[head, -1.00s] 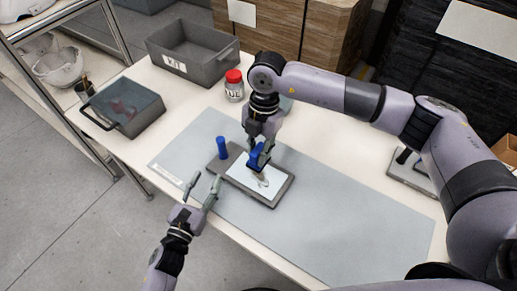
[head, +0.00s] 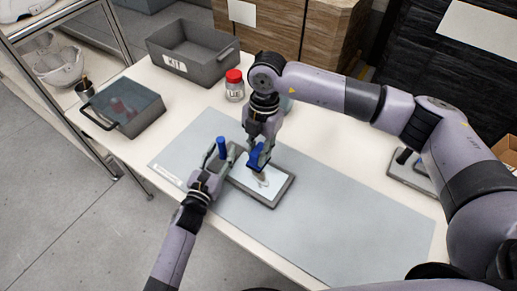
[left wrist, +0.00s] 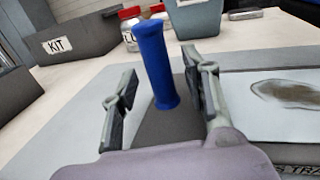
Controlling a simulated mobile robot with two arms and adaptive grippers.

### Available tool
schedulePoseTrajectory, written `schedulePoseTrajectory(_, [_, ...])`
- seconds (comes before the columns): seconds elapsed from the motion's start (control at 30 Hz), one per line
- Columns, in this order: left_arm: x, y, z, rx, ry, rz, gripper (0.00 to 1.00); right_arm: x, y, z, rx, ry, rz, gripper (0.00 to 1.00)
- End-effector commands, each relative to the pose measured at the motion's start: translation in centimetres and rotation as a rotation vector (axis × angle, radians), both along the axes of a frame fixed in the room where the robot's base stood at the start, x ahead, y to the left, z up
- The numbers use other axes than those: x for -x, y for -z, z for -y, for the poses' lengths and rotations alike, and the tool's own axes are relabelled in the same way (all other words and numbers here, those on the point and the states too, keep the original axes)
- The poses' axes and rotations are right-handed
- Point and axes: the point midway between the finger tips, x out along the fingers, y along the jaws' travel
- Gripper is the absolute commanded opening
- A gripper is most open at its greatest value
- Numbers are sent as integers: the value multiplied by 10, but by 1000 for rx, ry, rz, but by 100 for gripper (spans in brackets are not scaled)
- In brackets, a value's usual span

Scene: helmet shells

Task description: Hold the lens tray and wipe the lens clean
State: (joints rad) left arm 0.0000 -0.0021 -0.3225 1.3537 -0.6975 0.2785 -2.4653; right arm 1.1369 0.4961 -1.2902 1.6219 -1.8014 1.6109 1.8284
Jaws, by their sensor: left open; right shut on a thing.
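The lens tray (head: 284,192) lies on the grey mat, a dark frame around a pale lens (head: 250,180). A brown smudge (left wrist: 288,93) shows on the lens in the left wrist view. The tray's upright blue handle (head: 221,146) also stands in the left wrist view (left wrist: 153,65). My left gripper (head: 221,158) is open, with one finger on each side of the handle; contact is not clear. The exact contact there is hard to see.
A grey KIT bin (head: 212,70), a red-lidded jar (head: 234,86) and a dark, clear-topped box (head: 125,108) stand behind and to the left. Another dark tray (head: 408,172) lies at the right. The mat's front right (head: 350,225) is clear.

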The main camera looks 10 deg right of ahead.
Motion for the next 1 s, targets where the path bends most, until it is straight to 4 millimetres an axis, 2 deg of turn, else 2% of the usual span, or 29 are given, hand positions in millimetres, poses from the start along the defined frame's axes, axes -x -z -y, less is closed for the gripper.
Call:
schedulePoseTrajectory(0.2, [-11,-1,7,0,1,1,43,0,0,0,0,0,0,0])
schedulePoseTrajectory(0.53, [-12,-1,7,0,1,1,43,0,0,0,0,0,0,0])
schedulePoseTrajectory(1.0, [-12,0,7,0,1,0,12,0,0,0,0,0,0,0])
